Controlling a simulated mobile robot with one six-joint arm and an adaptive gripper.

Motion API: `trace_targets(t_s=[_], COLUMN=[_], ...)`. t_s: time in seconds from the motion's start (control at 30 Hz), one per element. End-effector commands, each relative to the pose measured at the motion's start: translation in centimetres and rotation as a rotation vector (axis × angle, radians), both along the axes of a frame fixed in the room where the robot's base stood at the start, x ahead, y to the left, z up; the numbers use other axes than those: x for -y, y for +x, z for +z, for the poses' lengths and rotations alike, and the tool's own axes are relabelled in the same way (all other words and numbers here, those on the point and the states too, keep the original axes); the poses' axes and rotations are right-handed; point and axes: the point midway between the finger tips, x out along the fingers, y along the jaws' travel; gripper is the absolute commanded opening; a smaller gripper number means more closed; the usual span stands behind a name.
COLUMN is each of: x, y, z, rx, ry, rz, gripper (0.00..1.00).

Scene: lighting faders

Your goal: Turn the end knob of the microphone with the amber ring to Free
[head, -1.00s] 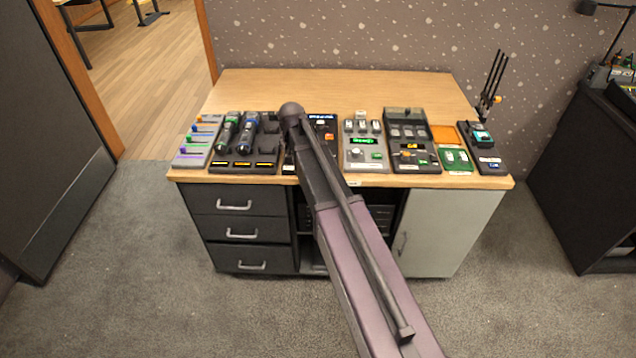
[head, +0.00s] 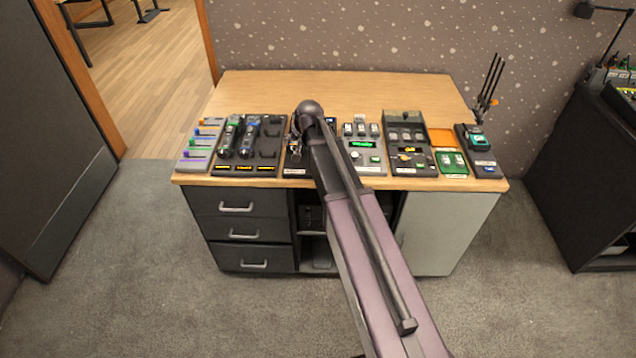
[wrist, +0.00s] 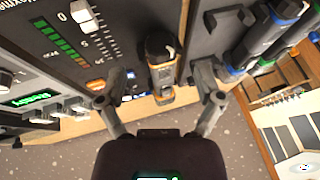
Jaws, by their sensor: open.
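In the wrist view a dark microphone (wrist: 160,48) with an amber ring lies on a dark panel, between the fingers of my gripper (wrist: 160,82). The fingers are spread on either side of it, with a gap visible on both sides. The amber band (wrist: 162,97) shows at its lower end. I cannot read any markings on its end knob. In the head view my arm hides most of this spot, and my gripper shows only in part beside the arm.
Microphones with blue rings (wrist: 262,40) lie close on the right in the wrist view. A fader panel (wrist: 62,35) with a green level ladder is on the left. In the head view, several control boxes (head: 404,160) line the desk's front edge; the desk's back (head: 340,88) is clear.

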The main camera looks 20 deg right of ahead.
Motion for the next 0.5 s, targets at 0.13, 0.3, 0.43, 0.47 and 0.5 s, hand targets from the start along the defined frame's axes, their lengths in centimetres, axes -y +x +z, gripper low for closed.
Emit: trace_targets(t_s=[0.13,0.3,0.43,0.47,0.5], x=[0.2,0.3,0.5,0.5,0.5], y=[-0.8,-1.4,-2.0,-2.1,-2.3], z=[1.7,3.2,4.2,4.5,4.8], rx=[0.000,0.000,0.000,0.000,0.000], ry=[0.000,0.000,0.000,0.000,0.000], rz=[0.000,0.000,0.000,0.000,0.001], gripper=[0.85,0.85,0.85,0.85,0.85])
